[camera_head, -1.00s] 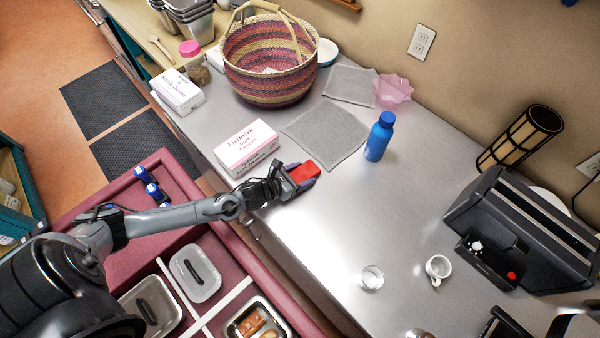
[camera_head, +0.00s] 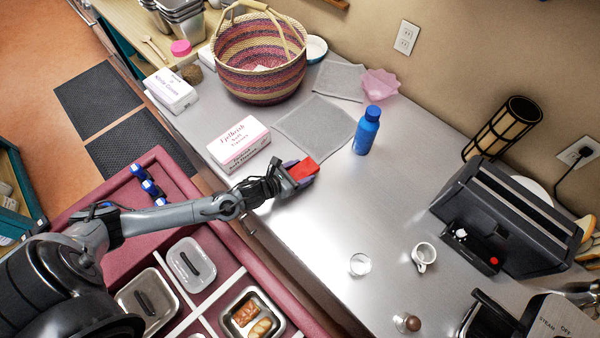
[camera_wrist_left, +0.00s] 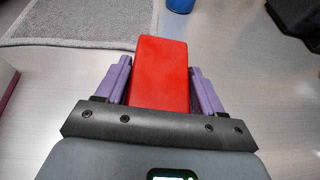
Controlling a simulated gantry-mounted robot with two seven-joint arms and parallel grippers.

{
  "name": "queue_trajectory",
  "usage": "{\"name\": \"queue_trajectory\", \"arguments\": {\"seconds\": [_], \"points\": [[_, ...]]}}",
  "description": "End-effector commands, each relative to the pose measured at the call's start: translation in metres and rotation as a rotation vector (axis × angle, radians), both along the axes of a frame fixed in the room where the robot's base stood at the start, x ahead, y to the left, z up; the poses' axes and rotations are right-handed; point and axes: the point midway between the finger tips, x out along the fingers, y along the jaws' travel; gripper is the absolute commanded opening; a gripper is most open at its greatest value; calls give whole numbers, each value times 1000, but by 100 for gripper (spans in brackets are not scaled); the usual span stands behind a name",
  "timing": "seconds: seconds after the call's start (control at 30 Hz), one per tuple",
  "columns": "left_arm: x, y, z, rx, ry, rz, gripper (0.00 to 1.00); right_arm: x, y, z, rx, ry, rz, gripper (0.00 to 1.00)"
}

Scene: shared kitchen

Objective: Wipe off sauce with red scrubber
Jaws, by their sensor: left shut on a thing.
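My left gripper (camera_head: 303,174) is shut on the red scrubber (camera_head: 302,168), just over the steel counter near its front edge. In the left wrist view the scrubber (camera_wrist_left: 161,72) sits between the two purple fingers of the gripper (camera_wrist_left: 161,85) and sticks out past them. I cannot tell whether the scrubber touches the counter. I see no clear sauce on the counter in either view; any under the scrubber is hidden. My right gripper is not in view.
A glass (camera_head: 360,264), a white mug (camera_head: 423,256) and a black machine (camera_head: 505,220) are to the right. The counter between is clear.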

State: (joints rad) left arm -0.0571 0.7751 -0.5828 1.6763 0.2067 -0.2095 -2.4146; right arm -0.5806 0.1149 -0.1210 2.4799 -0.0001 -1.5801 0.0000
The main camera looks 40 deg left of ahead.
Motion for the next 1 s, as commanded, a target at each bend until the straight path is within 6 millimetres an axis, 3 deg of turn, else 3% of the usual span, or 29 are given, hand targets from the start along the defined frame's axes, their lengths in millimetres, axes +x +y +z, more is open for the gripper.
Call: {"name": "queue_trajectory", "arguments": {"seconds": [0.7, 1.0], "points": [[3, -3, 51, 0, -4, -6, 29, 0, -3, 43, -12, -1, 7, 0], [3, -3, 53, 0, -4, -6, 29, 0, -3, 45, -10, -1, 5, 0]]}}
